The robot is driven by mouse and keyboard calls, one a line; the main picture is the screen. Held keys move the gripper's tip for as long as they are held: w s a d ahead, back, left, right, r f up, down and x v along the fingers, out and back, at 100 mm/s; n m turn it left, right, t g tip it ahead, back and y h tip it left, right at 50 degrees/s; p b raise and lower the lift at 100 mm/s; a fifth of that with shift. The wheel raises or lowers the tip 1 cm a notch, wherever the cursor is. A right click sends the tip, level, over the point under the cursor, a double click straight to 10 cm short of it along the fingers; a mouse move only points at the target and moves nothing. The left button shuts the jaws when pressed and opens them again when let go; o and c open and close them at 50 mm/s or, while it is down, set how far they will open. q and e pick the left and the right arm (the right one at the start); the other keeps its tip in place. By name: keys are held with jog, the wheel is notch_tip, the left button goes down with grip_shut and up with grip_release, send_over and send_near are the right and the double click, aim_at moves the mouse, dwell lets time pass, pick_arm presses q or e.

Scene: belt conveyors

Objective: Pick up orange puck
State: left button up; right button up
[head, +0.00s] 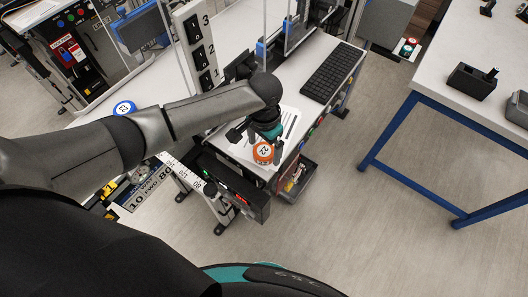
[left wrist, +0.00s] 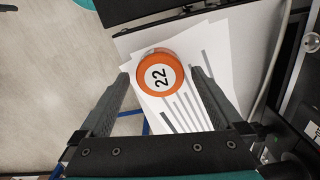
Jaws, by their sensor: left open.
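The orange puck (head: 263,152) with a white top marked 22 shows below my left gripper (head: 258,138) in the head view. In the left wrist view the orange puck (left wrist: 160,74) lies on white printed sheets, just ahead of and between the fingertips of my open left gripper (left wrist: 158,78). The fingers stand on either side of it with a gap, and I see no clear contact. My right gripper is not in view.
White printed sheets (left wrist: 210,60) lie under the puck on the white desk (head: 312,48). A black keyboard (head: 334,73) is to the right. A blue-framed table (head: 440,88) stands at the right, with open floor between.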

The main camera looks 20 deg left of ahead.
pick_arm(q)
jog(key=shift+f, duration=0.15)
jog(key=c, duration=1.4)
